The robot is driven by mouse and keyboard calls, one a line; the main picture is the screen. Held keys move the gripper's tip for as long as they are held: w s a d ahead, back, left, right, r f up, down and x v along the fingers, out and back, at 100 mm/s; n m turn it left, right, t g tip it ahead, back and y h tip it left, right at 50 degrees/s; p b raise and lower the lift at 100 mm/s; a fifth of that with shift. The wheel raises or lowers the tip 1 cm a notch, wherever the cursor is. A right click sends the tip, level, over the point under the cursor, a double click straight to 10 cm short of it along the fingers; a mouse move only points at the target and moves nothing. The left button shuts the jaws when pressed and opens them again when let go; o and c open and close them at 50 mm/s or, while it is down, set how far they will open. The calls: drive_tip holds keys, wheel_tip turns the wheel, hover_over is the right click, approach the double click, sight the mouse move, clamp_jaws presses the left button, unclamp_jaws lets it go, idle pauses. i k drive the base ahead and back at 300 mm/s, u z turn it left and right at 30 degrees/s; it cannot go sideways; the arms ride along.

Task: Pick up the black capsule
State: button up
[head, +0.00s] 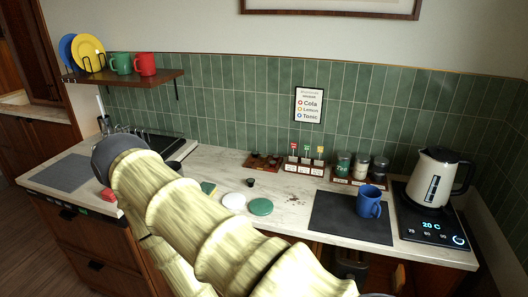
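A small black item (250,182) stands on the pale counter in front of the brown wooden tray; it looks like the black capsule, though it is very small in the head view. My pale, sleeved arm crosses the foreground from the lower right to the upper left and hides part of the counter. My gripper does not show in this view, so I cannot see its fingers or what they hold.
A green disc (260,206) and a white disc (233,201) lie near the arm. A brown tray (262,161) lies behind. A blue mug (369,201) stands on a dark mat (335,221). A white kettle (437,180) stands at right. A shelf (130,76) holds mugs and plates.

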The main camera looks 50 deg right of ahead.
sight(250, 182)
drive_tip(key=z, duration=1.15)
